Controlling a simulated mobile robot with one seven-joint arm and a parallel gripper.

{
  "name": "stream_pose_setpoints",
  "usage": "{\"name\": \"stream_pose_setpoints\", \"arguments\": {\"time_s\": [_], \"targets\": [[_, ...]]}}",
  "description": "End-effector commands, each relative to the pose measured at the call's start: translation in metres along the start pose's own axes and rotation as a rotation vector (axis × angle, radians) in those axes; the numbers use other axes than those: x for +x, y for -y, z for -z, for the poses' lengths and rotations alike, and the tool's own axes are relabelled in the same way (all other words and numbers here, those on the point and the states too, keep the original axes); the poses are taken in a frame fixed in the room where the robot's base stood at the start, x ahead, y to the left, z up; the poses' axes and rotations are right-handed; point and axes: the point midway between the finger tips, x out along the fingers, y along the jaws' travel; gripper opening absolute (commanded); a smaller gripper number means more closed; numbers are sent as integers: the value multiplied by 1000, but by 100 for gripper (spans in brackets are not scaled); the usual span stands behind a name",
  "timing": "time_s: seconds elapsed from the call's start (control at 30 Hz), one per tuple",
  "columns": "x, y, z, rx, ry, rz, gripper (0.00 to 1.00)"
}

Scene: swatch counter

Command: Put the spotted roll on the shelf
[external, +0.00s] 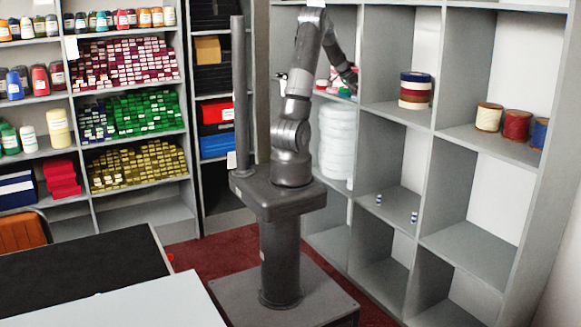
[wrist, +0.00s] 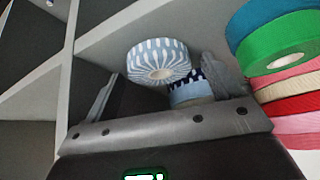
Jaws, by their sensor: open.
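In the wrist view a roll with a dark blue and white spotted band (wrist: 187,93) shows between my gripper's fingers, close to the palm and nearer the right finger. A light blue and white striped roll (wrist: 160,62) partly covers it. My gripper (wrist: 160,72) is open, with its fingers on either side of these rolls; contact cannot be told. In the external view my gripper (external: 349,82) reaches into an upper compartment of the grey shelf (external: 432,165), where small colored rolls are partly hidden by my arm.
Stacked rolls in teal, green (wrist: 285,45), tan, red and pink stand close to the right finger. White bulky rolls (external: 337,140) fill the compartment below. A brown, white and blue stack (external: 415,90) and several spools (external: 516,125) occupy compartments to the right. Some lower compartments are empty.

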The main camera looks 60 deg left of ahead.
Motion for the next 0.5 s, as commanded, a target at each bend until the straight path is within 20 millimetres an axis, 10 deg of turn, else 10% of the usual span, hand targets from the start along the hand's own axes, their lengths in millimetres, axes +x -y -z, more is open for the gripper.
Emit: {"name": "stream_pose_setpoints", "arguments": {"time_s": [0.5], "targets": [[-84, 0, 2, 2, -2, 2, 84]]}}
